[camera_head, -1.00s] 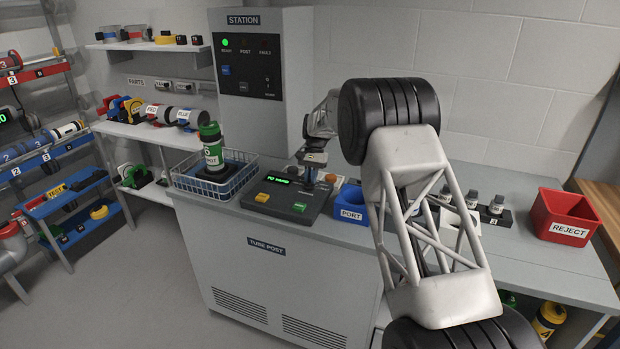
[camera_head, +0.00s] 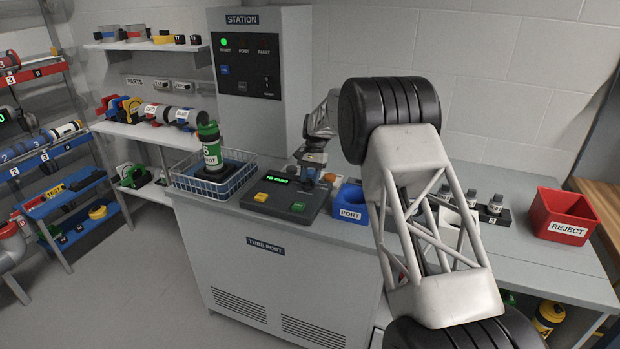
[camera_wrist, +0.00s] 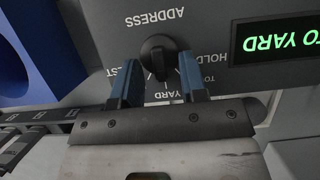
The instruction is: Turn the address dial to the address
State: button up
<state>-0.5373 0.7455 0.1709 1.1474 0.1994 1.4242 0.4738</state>
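The address dial (camera_wrist: 158,55) is a black round knob on the dark panel under the word ADDRESS, which appears upside down in the wrist view. Labels HOLD, YARD and a partly hidden one ending in EST surround it. The green display (camera_wrist: 275,42) reads TO YARD; it also shows in the head view (camera_head: 279,180). My gripper (camera_wrist: 159,60) is open, with one blue finger on each side of the dial and visible gaps to the knob. In the head view my gripper (camera_head: 310,174) is over the console, and the dial is hidden.
On the console are a yellow button (camera_head: 261,197) and a green button (camera_head: 298,206). A wire basket (camera_head: 190,183) with a green-capped tube (camera_head: 211,150) stands left. A blue PORT bin (camera_head: 350,213) and red REJECT bin (camera_head: 566,230) stand right.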

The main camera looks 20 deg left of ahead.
jog(key=shift+w+r, duration=0.1)
jog(key=shift+r, duration=0.05)
jog(key=v, duration=0.7)
jog(key=shift+r, duration=0.25)
dwell(0.4)
